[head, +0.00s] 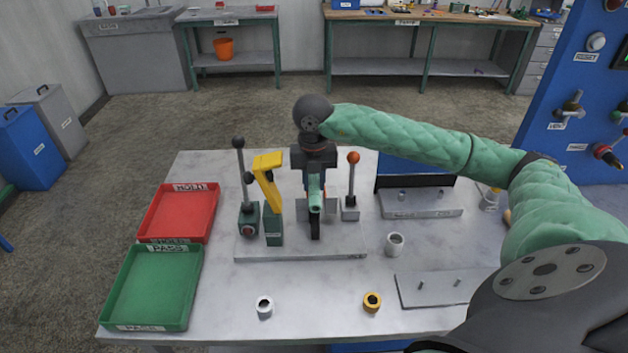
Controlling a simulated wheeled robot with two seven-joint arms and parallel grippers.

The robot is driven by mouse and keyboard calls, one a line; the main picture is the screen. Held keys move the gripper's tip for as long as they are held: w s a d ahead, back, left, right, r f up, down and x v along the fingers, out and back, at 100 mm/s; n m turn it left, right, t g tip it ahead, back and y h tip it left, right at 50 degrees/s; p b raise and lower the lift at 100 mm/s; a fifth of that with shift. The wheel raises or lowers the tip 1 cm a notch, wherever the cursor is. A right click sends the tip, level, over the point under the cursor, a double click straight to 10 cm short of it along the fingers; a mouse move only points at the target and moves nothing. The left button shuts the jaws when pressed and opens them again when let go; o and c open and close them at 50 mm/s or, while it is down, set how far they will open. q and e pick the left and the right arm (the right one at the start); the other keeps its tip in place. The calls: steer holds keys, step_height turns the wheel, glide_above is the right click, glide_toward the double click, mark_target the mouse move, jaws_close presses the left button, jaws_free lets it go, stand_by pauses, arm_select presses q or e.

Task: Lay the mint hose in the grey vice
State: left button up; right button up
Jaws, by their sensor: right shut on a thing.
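The mint hose (315,192) is a short green tube seen nearly end-on, in the middle of the table. My right gripper (314,168) comes down from above and is shut on it; the wrist hides much of the fingers. The grey vice (303,210) appears as pale grey blocks on both sides below the hose, on a grey base plate. A dark part shows below the hose end. Whether the hose touches the vice, I cannot tell. My left gripper is not in view.
On the plate stand a black-knobbed lever (239,170), a yellow clamp arm (268,180) and a red-knobbed lever (352,180). A red tray (208,215) and a green tray (150,290) lie left. Small rings (264,307) lie in front. A metal plate (440,288) lies right.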

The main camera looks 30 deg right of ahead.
mark_target(314, 182)
steer(key=shift+f+b, duration=0.65)
steer(key=shift+f, duration=0.15)
steer(key=o, duration=1.1)
steer(key=shift+c, duration=0.2)
steer(key=shift+r, duration=0.1)
steer(key=shift+r+b, duration=0.9)
steer(key=shift+r, duration=2.9)
